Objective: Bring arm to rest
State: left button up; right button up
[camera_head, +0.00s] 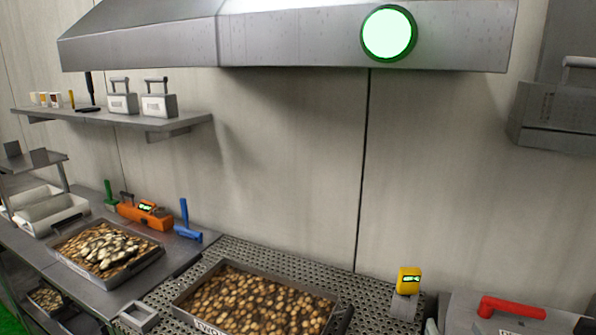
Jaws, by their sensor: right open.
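My left gripper is not in view. Only a small dark piece at the bottom right edge may belong to my right gripper (586,325). Its fingertips are not clear, and it holds nothing that I can see. It is beside a grey box with a red handle (512,307).
A tray of brown lumps (178,303) stands on a perforated metal surface. Another filled tray (157,256) is farther left, near an orange device (143,213). A yellow device with a green display (409,281) stands right of centre. A metal hood (290,40) hangs above.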

jog(key=s+a+f+n+g, duration=0.1)
jog(key=s+a+f+g, duration=0.2)
jog(key=s+f, duration=0.25)
jog(key=s+a+f+g+y, duration=0.1)
jog(key=s+a+f+g, duration=0.1)
jog(key=s+f+g, duration=0.3)
jog(key=s+a+f+n+g, duration=0.1)
jog(key=s+a+f+g, duration=0.1)
jog(key=s+a+f, duration=0.3)
jog(key=s+f+g, duration=0.4)
jog(key=s, duration=0.6)
notch_tip(320, 180, down, 31)
jog(key=g+b, duration=0.2)
jog(key=b, duration=0.3)
pick_arm(q)
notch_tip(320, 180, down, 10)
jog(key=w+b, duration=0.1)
jog(key=b, duration=0.4)
pick_arm(e)
jog(key=s+d+f, duration=0.1)
jog(key=s+f, duration=0.7)
jog(key=f, duration=0.2)
jog(key=s+d+f+n, duration=0.1)
jog(key=s+d+f, duration=0.1)
jog(key=s+f, duration=0.7)
notch_tip(320, 180, down, 2)
jog(key=shift+d+f+g, duration=0.2)
jog(key=shift+d+g, duration=0.05)
jog(key=shift+g, duration=0.15)
